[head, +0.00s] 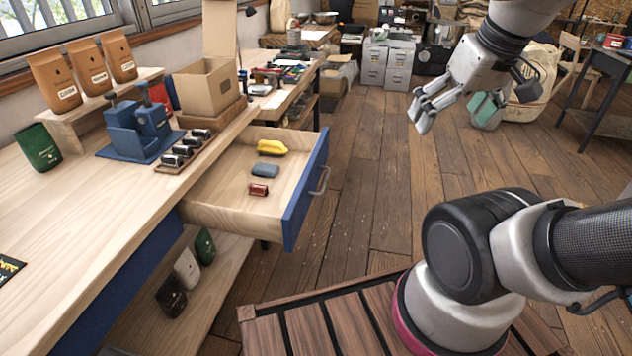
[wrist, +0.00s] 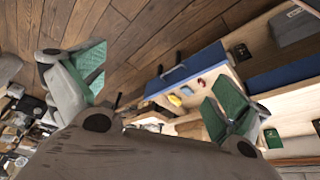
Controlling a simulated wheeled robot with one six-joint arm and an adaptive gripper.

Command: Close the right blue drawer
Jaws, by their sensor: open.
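The right blue drawer (head: 305,190) is pulled out from the wooden workbench (head: 95,225), with its blue front and grey handle (head: 321,181) facing right over the floor. Inside it lie a yellow item (head: 272,147), a blue-grey item (head: 265,170) and a red item (head: 259,190). My gripper (head: 424,116) is open and empty, raised above the floor, apart from the drawer and to its right. In the wrist view the drawer front (wrist: 186,73) shows between the green-padded fingers, farther off.
On the bench stand brown coffee bags (head: 86,71), a blue tamping stand (head: 140,130) and a cardboard box (head: 207,86). Bags sit on the shelf (head: 210,285) below the drawer. The wooden floor (head: 375,180) right of the drawer is clear. A sack (head: 532,85) stands beyond my gripper.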

